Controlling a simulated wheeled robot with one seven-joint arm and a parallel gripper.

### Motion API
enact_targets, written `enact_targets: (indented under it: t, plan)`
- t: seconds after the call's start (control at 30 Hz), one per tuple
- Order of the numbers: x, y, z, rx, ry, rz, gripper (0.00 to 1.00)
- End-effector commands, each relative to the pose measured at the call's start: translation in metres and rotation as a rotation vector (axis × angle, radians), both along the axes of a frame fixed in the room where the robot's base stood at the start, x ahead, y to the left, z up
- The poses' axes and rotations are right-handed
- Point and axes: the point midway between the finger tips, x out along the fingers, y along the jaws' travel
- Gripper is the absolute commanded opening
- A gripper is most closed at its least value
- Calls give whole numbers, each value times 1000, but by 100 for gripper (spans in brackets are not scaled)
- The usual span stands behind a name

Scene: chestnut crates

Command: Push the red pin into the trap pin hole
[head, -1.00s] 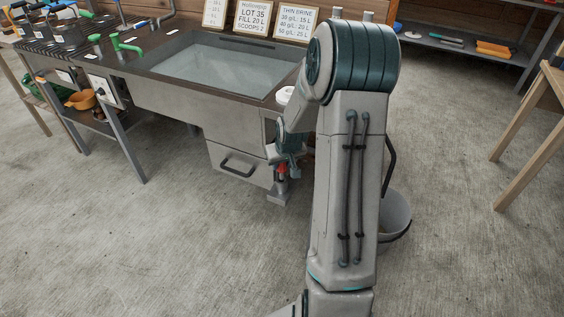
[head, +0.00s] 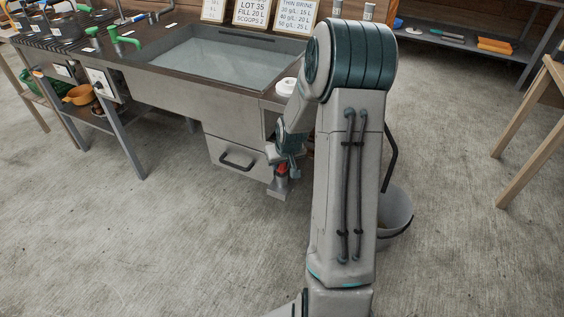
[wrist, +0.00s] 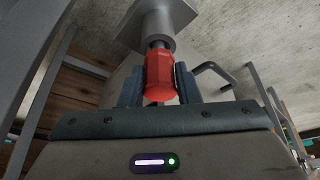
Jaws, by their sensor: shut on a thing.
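The red pin (wrist: 160,76) stands between the two fingers of my gripper (wrist: 161,88) in the wrist view, with the fingers shut on it. Its dark shaft end meets a grey metal block with a square flange (wrist: 158,22), which looks like the trap fitting. I cannot tell how deep the shaft sits, and the hole itself is hidden. In the head view the red pin (head: 282,168) shows small under my gripper (head: 286,170), just above the grey fitting (head: 279,187) low at the sink unit's front right corner.
The steel sink (head: 205,62) has a drawer with a dark handle (head: 238,161) left of the fitting. A grey bucket (head: 397,215) stands on the floor behind my arm. A wooden-legged table (head: 530,130) is at the right. The concrete floor in front is clear.

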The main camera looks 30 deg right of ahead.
Motion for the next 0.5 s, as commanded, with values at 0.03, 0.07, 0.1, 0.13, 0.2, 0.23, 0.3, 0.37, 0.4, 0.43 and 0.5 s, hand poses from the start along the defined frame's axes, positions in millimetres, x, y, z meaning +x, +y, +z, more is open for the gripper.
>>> enact_targets:
  t: [0.03, 0.07, 0.1, 0.13, 0.2, 0.23, 0.3, 0.37, 0.4, 0.43, 0.5]
  plan:
    - [0, 0, -3, 0, 0, 0, 5]
    - [0, 0, -4, 0, 0, 0, 5]
    - [0, 0, -5, 0, 0, 0, 5]
    - [0, 0, -6, 0, 0, 0, 5]
    - [0, 0, -8, 0, 0, 0, 5]
    - [0, 0, -9, 0, 0, 0, 5]
    - [0, 0, -11, 0, 0, 0, 5]
    - [0, 0, -13, 0, 0, 0, 5]
    - [0, 0, -14, 0, 0, 0, 5]
    - [0, 0, -15, 0, 0, 0, 5]
    - [0, 0, -17, 0, 0, 0, 5]
